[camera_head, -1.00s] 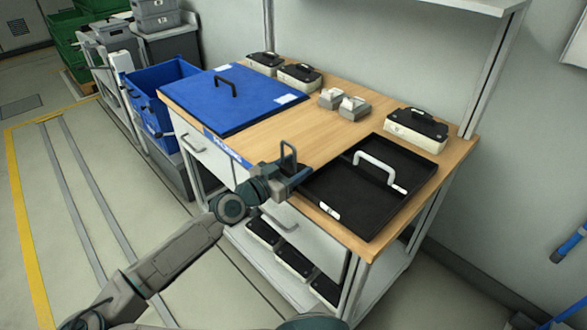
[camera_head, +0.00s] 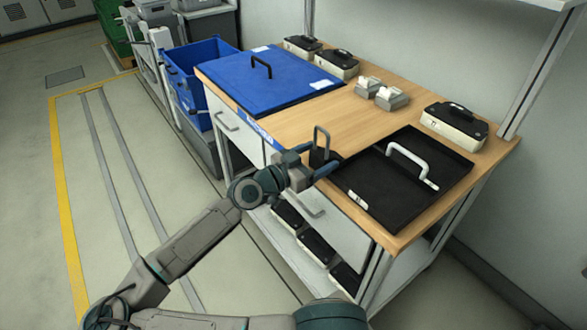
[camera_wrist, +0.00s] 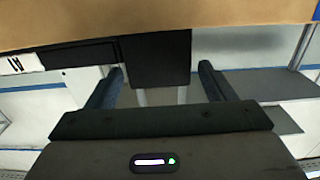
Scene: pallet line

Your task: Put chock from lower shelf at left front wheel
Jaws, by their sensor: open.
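My gripper (camera_head: 318,160) is open and empty beside the front edge of the wooden workbench (camera_head: 305,120), near the black tray. In the wrist view its two fingers (camera_wrist: 160,88) stand apart, with a dark panel and the bench edge beyond them. The lower shelf (camera_head: 400,280) of the bench is partly hidden by my arm and the drawers. Several dark-topped cases (camera_head: 316,249) stand on it. I cannot make out a chock there. No left front wheel can be made out in either view.
A black tray (camera_head: 455,178) with a pale handle and a blue lid (camera_head: 300,85) lie on the bench. Black-topped cases (camera_head: 455,126) and small grey blocks (camera_head: 390,97) stand behind. A blue bin (camera_head: 185,65) is at the far left.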

